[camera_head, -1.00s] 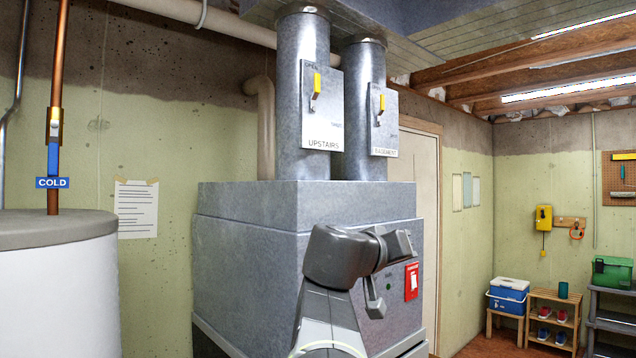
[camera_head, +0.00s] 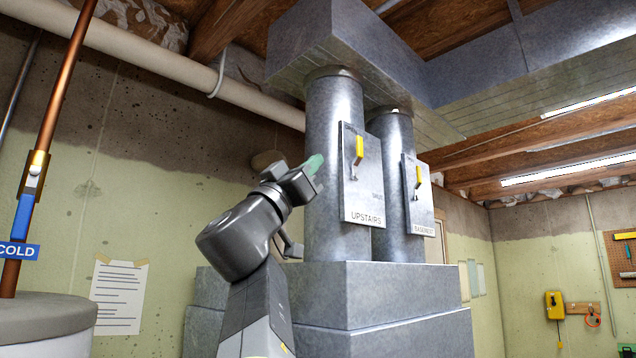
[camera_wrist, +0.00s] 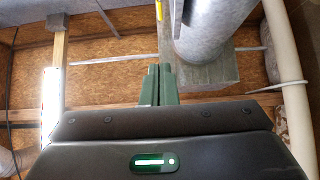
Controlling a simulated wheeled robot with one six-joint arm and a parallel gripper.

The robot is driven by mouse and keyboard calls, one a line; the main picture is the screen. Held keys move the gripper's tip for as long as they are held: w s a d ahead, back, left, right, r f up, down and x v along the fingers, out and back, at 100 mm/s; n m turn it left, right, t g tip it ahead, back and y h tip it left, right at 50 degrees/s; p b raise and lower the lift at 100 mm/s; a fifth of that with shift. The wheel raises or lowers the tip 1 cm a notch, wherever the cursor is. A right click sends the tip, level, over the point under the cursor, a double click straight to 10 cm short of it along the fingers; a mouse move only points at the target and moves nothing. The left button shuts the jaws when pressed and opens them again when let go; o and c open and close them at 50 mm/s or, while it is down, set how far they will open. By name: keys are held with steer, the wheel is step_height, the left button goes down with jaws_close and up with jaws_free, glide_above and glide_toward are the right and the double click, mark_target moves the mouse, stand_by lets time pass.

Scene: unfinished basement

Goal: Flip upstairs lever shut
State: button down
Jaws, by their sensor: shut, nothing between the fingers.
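The upstairs lever (camera_head: 359,147) has a yellow handle and stands upright, toward the OPEN mark, on a pale plate (camera_head: 363,200) labelled UPSTAIRS. The plate is on the nearer metal duct (camera_head: 325,215). My gripper (camera_head: 316,163) is raised just left of the plate in the head view, its green fingertips pointing up and right. It appears apart from the lever. In the wrist view my green fingers (camera_wrist: 158,85) are together and empty. A small yellow piece (camera_wrist: 159,11) shows above them; I cannot tell which lever it belongs to. The round duct (camera_wrist: 205,35) is to their right.
The basement lever (camera_head: 418,176), also yellow and upright, is on its own plate on the duct behind. The grey furnace box (camera_head: 370,285) is below. A copper pipe (camera_head: 62,115) and white tank (camera_head: 45,320) stand at left. A beige pipe (camera_head: 130,50) runs overhead.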

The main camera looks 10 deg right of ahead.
mark_target(358, 139)
steer(key=shift+d, duration=0.1)
steer(key=p+x, duration=0.2)
steer(key=x, duration=0.2)
steer(key=p+x, duration=0.3)
steer(key=x, duration=0.1)
steer(key=d+f+p+x, duration=0.1)
steer(key=p+x, duration=0.2)
steer(key=x, duration=0.1)
steer(key=shift+w, duration=0.3)
steer(key=shift+w+d+f, duration=0.2)
steer(key=shift+w+d, duration=0.25)
steer(key=shift+d, duration=0.05)
steer(key=shift+s+b, duration=0.1)
steer(key=shift+b, duration=0.3)
